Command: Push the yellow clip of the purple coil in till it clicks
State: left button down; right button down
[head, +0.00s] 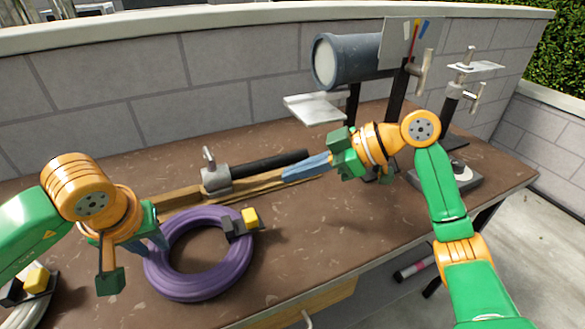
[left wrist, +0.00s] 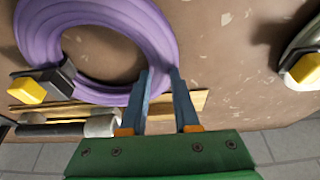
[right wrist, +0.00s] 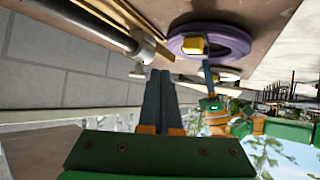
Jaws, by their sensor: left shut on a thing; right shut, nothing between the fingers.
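The purple coil (head: 200,288) lies flat on the brown tabletop. Its yellow clip (head: 250,215) sticks out of a dark holder (head: 237,228) on the coil's far right side. The clip also shows in the left wrist view (left wrist: 27,91) and the right wrist view (right wrist: 192,45). My left gripper (head: 155,244) is shut on the coil's left side, with the ring's edge between its fingers (left wrist: 162,72). My right gripper (head: 288,175) is shut and empty, beyond the coil and up to its right, apart from the clip. Its fingers (right wrist: 158,72) are together.
A metal clamp with a black bar (head: 265,165) and wooden strips (head: 180,197) lie behind the coil. A grey cylinder (head: 350,60) and a stand (head: 468,85) are at the back right. Another yellow clip (head: 36,280) shows at the far left. Bare tabletop lies right of the coil.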

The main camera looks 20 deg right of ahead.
pick_arm(q)
jog(key=shift+s+f, duration=0.2)
jog(key=shift+f, duration=0.1)
pick_arm(e)
jog(key=s+a+r+y, duration=0.1)
jog(key=a+r, duration=0.1)
send_near(250, 218)
jog(key=shift+g, duration=0.3)
jog(key=w+f, duration=0.2)
jog(key=f, duration=0.1)
jog(key=w+f, duration=0.1)
jog(key=w, duration=0.1)
jog(key=shift+d+f, duration=0.25)
jog(key=shift+d, duration=0.15)
jog(key=shift+a+f, duration=0.2)
jog(key=shift+w+a, duration=0.1)
jog(key=shift+a, duration=0.55)
jog(key=shift+a, duration=0.25)
jog(key=shift+a, duration=0.7)
